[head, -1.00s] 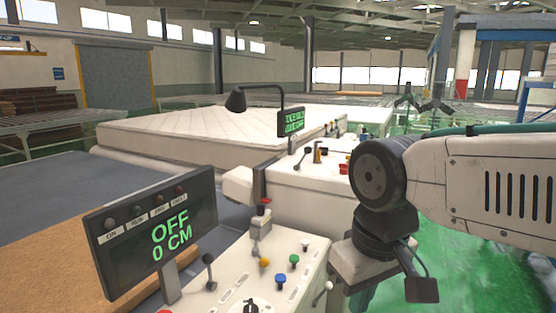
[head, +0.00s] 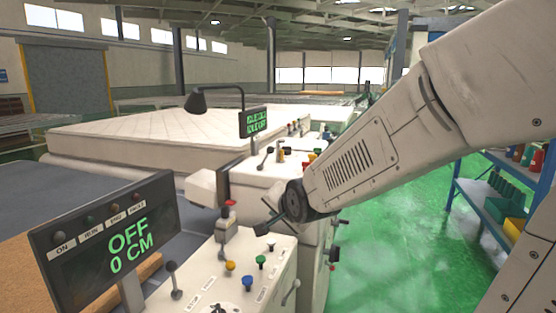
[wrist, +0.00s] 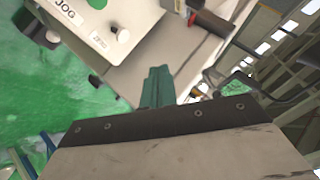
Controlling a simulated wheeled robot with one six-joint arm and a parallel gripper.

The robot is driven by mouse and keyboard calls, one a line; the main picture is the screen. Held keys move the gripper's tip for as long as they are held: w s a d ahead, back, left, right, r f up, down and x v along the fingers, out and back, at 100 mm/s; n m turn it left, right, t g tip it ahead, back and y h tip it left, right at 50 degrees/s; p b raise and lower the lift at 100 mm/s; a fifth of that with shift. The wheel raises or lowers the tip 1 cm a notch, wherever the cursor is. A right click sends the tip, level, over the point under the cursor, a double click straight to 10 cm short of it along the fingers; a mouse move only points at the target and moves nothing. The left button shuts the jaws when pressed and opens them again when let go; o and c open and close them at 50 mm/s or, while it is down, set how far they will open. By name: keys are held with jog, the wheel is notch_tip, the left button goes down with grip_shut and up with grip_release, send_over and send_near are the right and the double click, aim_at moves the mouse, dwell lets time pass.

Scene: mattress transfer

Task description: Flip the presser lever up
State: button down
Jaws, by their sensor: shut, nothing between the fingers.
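No lever is legibly marked as the presser lever. On the near white console (head: 205,262), a black-knobbed lever (head: 172,268) stands at the left and a grey lever with a red top (head: 229,212) at the back. A pale-knobbed lever (head: 292,291) sticks out at the right side. My gripper (head: 264,229) is a small dark shape above the console's back right corner, its fingers hard to make out there. Any contact is unclear.
A display (head: 115,245) reading OFF, 0 CM stands at the left. Yellow, green and blue knobs rise from the near console. A second console with a screen (head: 253,122) and a mattress (head: 150,135) lie behind. Shelves (head: 490,195) stand right; green floor is open between.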

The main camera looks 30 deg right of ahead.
aim_at(288, 177)
jog(key=w+d+r+m+t+h, duration=0.2)
jog(key=w+d+m+t+h, duration=0.2)
jog(key=d+m, duration=0.7)
jog(key=w+m+t, duration=0.2)
jog(key=t, duration=0.2)
jog(key=shift+w+r+t+h, duration=0.15)
jog(key=shift+r+t+h, duration=0.15)
jog(key=shift+t, duration=0.1)
jog(key=x, duration=0.9)
jog(key=shift+w, duration=0.4)
jog(key=shift+w+a+r, duration=0.2)
jog(key=shift+w+r, duration=0.15)
jog(key=shift+w, duration=0.15)
jog(key=shift+w+a+r, duration=0.2)
jog(key=shift+w+r, duration=0.1)
jog(key=shift+w, duration=0.25)
jog(key=shift+w+a+r, duration=0.3)
jog(key=shift+w+r, duration=0.05)
jog(key=shift+w, duration=0.35)
jog(key=shift+d+r, duration=0.1)
